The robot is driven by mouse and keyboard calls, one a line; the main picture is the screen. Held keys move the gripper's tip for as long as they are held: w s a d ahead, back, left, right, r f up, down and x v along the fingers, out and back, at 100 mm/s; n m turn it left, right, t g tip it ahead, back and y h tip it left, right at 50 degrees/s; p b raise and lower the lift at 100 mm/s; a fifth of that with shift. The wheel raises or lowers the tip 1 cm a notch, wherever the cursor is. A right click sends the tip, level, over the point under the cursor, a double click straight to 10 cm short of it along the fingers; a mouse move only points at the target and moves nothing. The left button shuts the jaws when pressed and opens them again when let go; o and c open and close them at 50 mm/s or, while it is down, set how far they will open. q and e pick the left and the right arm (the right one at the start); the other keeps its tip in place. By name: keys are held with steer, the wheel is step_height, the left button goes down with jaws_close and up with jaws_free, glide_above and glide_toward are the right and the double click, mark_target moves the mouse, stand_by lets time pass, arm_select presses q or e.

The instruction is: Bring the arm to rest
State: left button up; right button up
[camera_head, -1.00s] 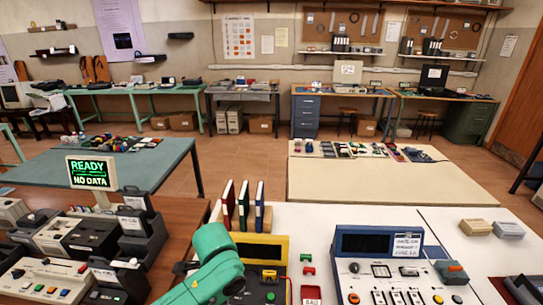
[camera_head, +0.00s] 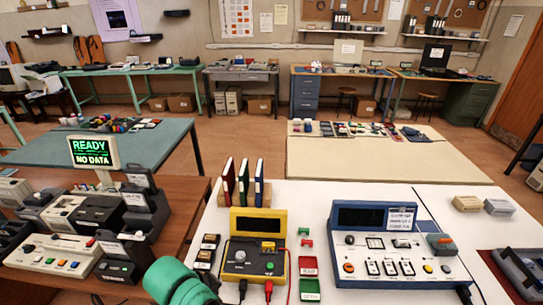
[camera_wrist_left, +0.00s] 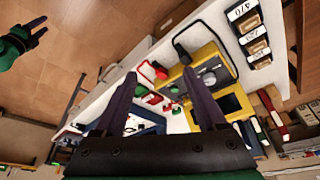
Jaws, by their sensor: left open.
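My left gripper (camera_wrist_left: 158,73) shows in the left wrist view with its two dark fingers spread apart and nothing between them. It looks over the white table with the yellow device and is apart from the things there. In the head view only a teal-green part of my left arm shows at the bottom edge; the gripper itself is out of that view. A green arm end with dark fingers, my right gripper (camera_wrist_left: 22,36), shows small at the top left of the left wrist view, over the floor. Its opening is too small to tell.
The white table (camera_head: 450,205) holds a yellow meter (camera_head: 256,255), a blue console (camera_head: 385,250), upright books (camera_head: 243,184) and small red and green blocks. Left of it, a brown desk holds grey devices and a "READY NO DATA" screen (camera_head: 92,152).

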arm_select(q)
steer(key=s+a+f+n+y, duration=0.2)
steer(key=s+a+f+n, duration=0.2)
steer(key=s+a+n, duration=0.5)
step_height(320, 180, down, 26)
steer(key=a+m+b, duration=0.2)
steer(key=m+b, duration=0.1)
steer(key=b, duration=0.2)
steer(key=s+a+f+g+b, duration=0.2)
steer(key=s+f+b, duration=0.2)
steer(key=s+f, duration=1.3)
step_height(320, 180, down, 2)
steer(key=shift+a+f+y+b, duration=0.1)
steer(key=shift+a+y+b, duration=0.2)
steer(key=shift+a+b, duration=0.05)
